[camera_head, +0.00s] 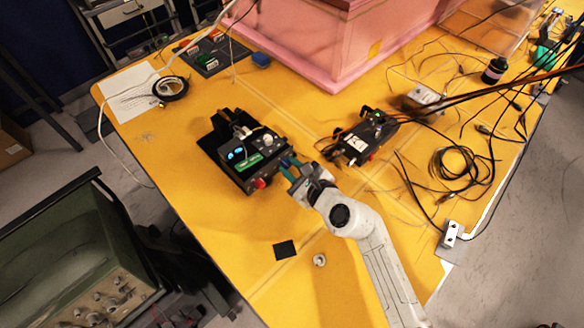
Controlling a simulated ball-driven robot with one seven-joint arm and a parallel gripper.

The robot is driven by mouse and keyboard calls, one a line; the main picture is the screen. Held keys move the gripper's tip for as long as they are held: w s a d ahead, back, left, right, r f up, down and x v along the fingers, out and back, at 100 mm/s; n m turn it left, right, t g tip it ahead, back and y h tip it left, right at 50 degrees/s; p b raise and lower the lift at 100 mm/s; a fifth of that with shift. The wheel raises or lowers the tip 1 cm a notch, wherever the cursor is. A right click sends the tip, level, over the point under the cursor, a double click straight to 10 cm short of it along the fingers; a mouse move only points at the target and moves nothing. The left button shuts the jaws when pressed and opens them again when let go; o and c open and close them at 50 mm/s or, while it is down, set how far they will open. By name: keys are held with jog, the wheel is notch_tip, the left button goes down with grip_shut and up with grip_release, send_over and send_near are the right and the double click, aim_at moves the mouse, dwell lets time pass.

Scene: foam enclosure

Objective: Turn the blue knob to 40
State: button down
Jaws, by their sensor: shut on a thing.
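A black device box (240,155) stands on the yellow table, left of the middle. Its face has a lit blue display (236,154), a green label (251,162), a pale round knob (268,139) and a red knob (260,183) low at the front. My gripper (288,167) reaches in from the lower right and is shut at the right end of the box's front. A little blue of the blue knob (285,162) shows at the fingertips. The fingers hide most of it, and its pointer and any scale marks cannot be read.
A second black device (362,138) with cables stands close to the right of my gripper. A pink foam enclosure (335,45) stands behind. Coiled black cables (462,165) lie at right. A small black square (285,249) and a small ring (319,260) lie in front. The table's left front is mostly clear.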

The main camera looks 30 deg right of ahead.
jog(key=m+y, duration=0.2)
jog(key=m, duration=0.1)
jog(key=m+g, duration=0.1)
jog(key=shift+w+d+r+y, duration=0.1)
jog(key=shift+w+d+y, duration=0.05)
jog(key=shift+d+y, duration=0.2)
jog(key=shift+d+m+y, duration=0.2)
jog(key=shift+m+y, duration=1.25)
jog(key=shift+m, duration=0.75)
jog(key=c, duration=0.9)
grip_release()
jog(key=b+v, duration=0.1)
jog(key=v, duration=0.9)
jog(key=shift+s+d+r+b, duration=0.15)
jog(key=shift+s+d+b, duration=0.1)
jog(key=shift+b, duration=0.1)
